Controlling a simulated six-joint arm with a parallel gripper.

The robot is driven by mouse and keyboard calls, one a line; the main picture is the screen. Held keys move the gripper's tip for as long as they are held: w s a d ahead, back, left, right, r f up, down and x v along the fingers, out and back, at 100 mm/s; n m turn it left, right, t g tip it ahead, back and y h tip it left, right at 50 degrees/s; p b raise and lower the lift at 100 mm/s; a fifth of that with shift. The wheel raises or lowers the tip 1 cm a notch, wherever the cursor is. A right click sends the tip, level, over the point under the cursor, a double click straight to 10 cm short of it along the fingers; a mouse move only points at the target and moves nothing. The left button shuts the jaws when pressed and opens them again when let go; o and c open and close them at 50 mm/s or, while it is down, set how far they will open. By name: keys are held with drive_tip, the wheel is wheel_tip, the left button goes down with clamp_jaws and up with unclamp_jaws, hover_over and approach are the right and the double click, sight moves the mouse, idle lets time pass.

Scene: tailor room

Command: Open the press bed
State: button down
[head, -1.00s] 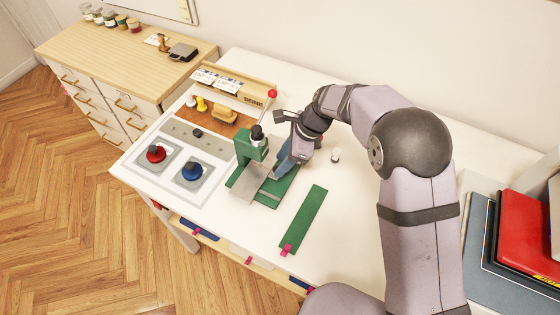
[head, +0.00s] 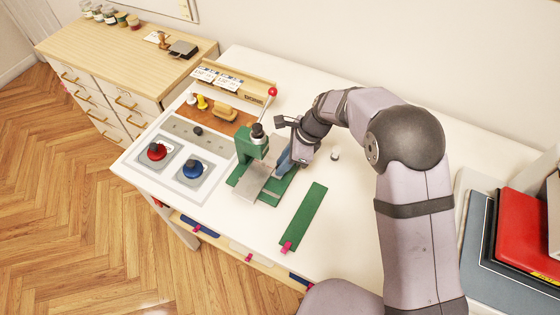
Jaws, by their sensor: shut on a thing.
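The green press (head: 254,145) stands on the white table, with a black knob on top and a lever ending in a red ball (head: 272,91). Its grey metal bed (head: 252,189) lies low over a green base plate (head: 240,173). My gripper (head: 284,168) is at the right side of the press, pointing down at the bed's right part. It looks shut on the press bed, but the contact is partly hidden by the fingers.
A red knob (head: 157,152) and a blue knob (head: 192,169) sit on plates to the left. A green strip (head: 304,218) with a pink tab lies in front right. A small white cylinder (head: 335,155) stands right of my gripper. Folders (head: 526,235) are stacked at the far right.

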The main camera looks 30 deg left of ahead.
drive_tip(key=d, duration=0.5)
drive_tip(key=shift+d, duration=0.4)
drive_tip(key=c, duration=1.6)
unclamp_jaws()
drive_tip(key=shift+r, duration=0.15)
drive_tip(key=shift+b+v, duration=1.05)
drive_tip(key=shift+v, duration=2.5)
